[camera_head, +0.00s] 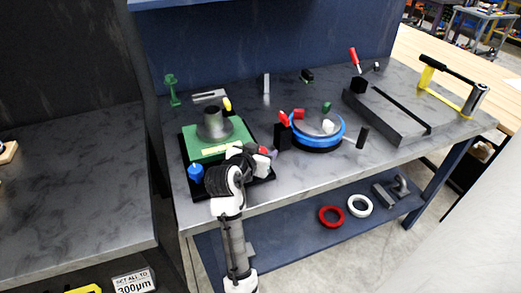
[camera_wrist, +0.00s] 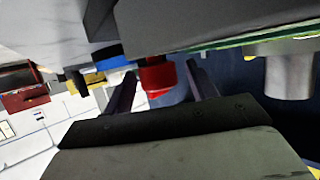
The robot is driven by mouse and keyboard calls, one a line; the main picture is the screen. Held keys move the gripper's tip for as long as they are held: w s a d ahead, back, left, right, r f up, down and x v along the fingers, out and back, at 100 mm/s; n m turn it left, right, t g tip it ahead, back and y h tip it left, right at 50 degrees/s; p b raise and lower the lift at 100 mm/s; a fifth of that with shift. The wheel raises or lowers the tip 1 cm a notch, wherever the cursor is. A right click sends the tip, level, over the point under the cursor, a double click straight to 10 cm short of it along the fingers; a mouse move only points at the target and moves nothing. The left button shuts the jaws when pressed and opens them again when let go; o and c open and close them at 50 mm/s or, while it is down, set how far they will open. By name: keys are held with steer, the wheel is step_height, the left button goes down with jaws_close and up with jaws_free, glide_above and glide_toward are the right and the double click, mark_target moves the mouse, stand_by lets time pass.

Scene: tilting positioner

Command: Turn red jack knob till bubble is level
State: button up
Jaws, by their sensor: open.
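The red jack knob (camera_wrist: 157,78) sits between the two fingers of my gripper (camera_wrist: 160,88) in the wrist view, with a gap on each side. My gripper is open. In the head view my gripper (camera_head: 262,161) is at the front right corner of the green plate (camera_head: 205,149), and a bit of red shows there, mostly hidden. The plate lies over a black base and carries a grey round post (camera_head: 213,122). A blue knob (camera_head: 195,173) is at its front left and a yellow knob (camera_head: 227,104) at the back. A pale yellow strip (camera_head: 222,150) lies on the plate; no bubble can be made out.
A blue-rimmed round turntable (camera_head: 318,142) with small parts stands right of the plate, with a black block (camera_head: 283,136) close beside my gripper. A grey slotted fixture (camera_head: 388,113) is farther right. A green stand (camera_head: 172,90) is at the back left.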

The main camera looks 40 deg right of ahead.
steer(key=shift+c, duration=0.3)
steer(key=c, duration=0.9)
steer(key=n+t+y+p, duration=0.1)
steer(key=n+t+y, duration=0.3)
steer(key=n+y, duration=0.1)
steer(key=shift+d+n+t, duration=0.1)
steer(key=shift+n+t, duration=0.2)
steer(key=shift+n, duration=0.1)
steer(key=n+t+y, duration=0.1)
steer(key=n+y, duration=0.2)
steer(key=n+y+b, duration=0.1)
steer(key=n+y, duration=0.1)
steer(key=y, duration=0.1)
steer(key=shift+n+t+y, duration=0.3)
steer(key=shift+n+t, duration=0.1)
